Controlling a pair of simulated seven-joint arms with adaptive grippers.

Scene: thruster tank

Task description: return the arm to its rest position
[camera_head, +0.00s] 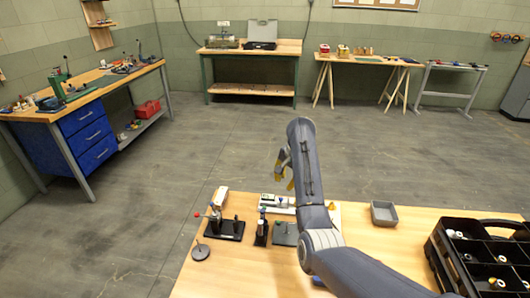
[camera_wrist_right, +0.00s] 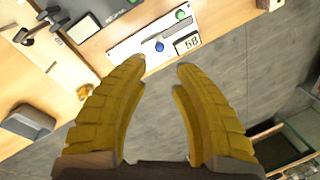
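My right arm (camera_head: 312,185) comes in from the bottom right in the head view and reaches up over the wooden table. My right gripper (camera_head: 284,168) shows partly beside the far end of the arm, with a yellow finger visible. In the right wrist view the two yellow fingers of the gripper (camera_wrist_right: 163,66) stand apart with nothing between them. A white device with a display (camera_wrist_right: 160,42) lies beyond the fingertips; a gap of floor shows between the fingers. My left arm and gripper are not in view.
The table (camera_head: 375,265) holds a black stand (camera_head: 225,229), a grey tray (camera_head: 384,213) and a black compartmented crate (camera_head: 447,245) at the right. The white device (camera_head: 280,200) sits near the far edge, partly behind my arm. Open floor lies beyond. Benches line the walls.

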